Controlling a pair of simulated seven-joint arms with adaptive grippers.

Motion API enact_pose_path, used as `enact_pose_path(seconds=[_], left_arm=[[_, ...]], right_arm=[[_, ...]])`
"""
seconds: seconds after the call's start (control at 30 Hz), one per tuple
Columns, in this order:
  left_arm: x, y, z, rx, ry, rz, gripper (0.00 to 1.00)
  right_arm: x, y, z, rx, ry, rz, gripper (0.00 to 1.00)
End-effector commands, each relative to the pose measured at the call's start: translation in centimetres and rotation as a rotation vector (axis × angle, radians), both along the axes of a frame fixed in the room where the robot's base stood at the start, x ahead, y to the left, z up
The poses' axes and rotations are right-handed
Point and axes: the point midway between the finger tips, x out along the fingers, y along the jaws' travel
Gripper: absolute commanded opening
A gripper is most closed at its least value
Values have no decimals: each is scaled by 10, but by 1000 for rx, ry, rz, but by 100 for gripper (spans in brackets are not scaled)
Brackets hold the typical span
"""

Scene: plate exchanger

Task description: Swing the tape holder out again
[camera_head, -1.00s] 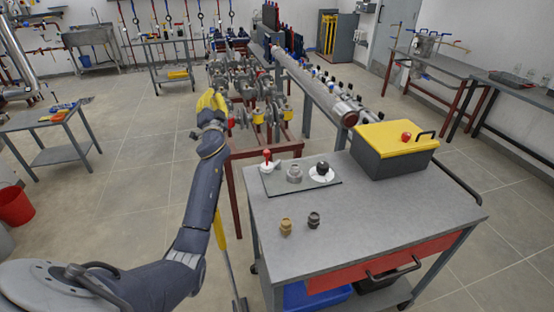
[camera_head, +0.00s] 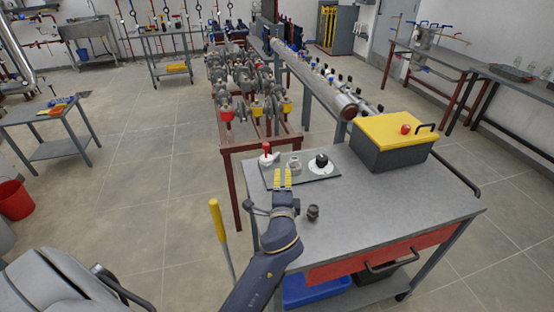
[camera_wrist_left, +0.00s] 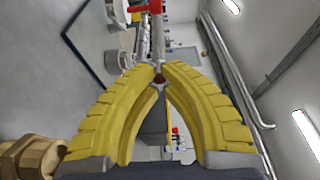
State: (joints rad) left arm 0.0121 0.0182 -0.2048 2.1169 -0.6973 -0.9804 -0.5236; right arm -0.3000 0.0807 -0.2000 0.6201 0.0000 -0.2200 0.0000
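I cannot tell for certain which part is the tape holder. On the cart's dark plate (camera_head: 300,178) stand a white piece with a red top (camera_head: 265,155), a grey fitting (camera_head: 294,165) and a white disc with a black piece on it (camera_head: 320,163). My left gripper (camera_head: 282,177) is at the plate's front edge, below the grey fitting in the picture. In the left wrist view the fingers (camera_wrist_left: 160,75) draw close at the tips, with a red part beyond. My right gripper is not in view.
A dark fitting (camera_head: 313,213) stands right of my left gripper. A brass fitting (camera_wrist_left: 30,160) shows in the left wrist view. A yellow-lidded box (camera_head: 395,145) fills the cart's back right. The cart top (camera_head: 400,200) is bare at front right. A red-framed pipe rack (camera_head: 255,140) stands behind.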

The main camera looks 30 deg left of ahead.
Motion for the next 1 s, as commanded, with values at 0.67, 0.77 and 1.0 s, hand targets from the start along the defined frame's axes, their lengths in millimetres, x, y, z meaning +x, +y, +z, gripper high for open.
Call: enact_pose_path(seconds=[0.67,0.77,1.0], left_arm=[[90,49,0,5,1,1,0],[93,61,0,4,0,1,0],[99,77,0,2,0,1,0]], right_arm=[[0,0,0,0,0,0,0],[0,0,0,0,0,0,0],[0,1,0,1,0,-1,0]])
